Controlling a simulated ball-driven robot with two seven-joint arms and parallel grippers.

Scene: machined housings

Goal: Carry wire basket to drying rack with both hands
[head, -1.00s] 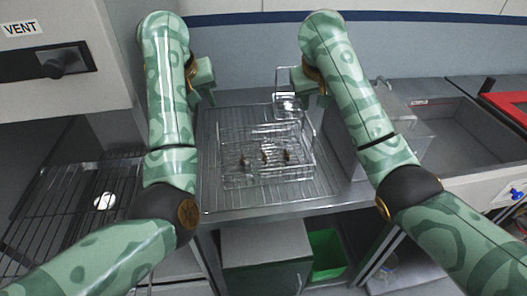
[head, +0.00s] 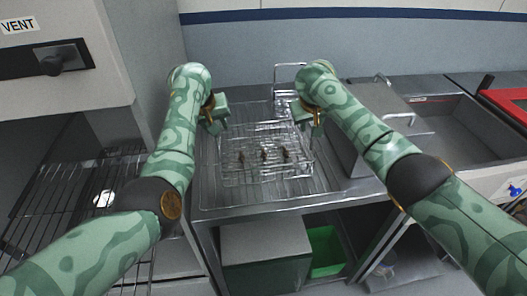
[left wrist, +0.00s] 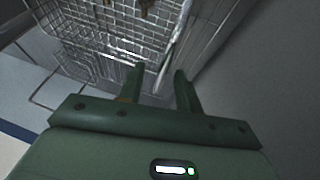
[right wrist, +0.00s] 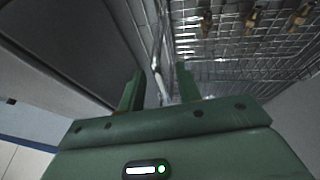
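The wire basket (head: 265,170) holds a few small brownish metal parts and stands on a wire-grid surface (head: 215,190) on the steel counter. My left gripper (head: 218,127) is above the basket's left side. In the left wrist view its fingers (left wrist: 158,85) are apart, with a basket handle rod (left wrist: 175,45) just beyond them. My right gripper (head: 314,125) is above the basket's right side. In the right wrist view its fingers (right wrist: 158,85) are apart, with a wire handle (right wrist: 157,72) showing between them. I cannot tell which surface is the drying rack.
A dark wire rack (head: 60,220) with a white round thing is at the left, below the housing with a VENT label. A steel box (head: 360,140) stands close right of the basket, with a sink (head: 450,135) beyond. A green bin (head: 325,250) is under the counter.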

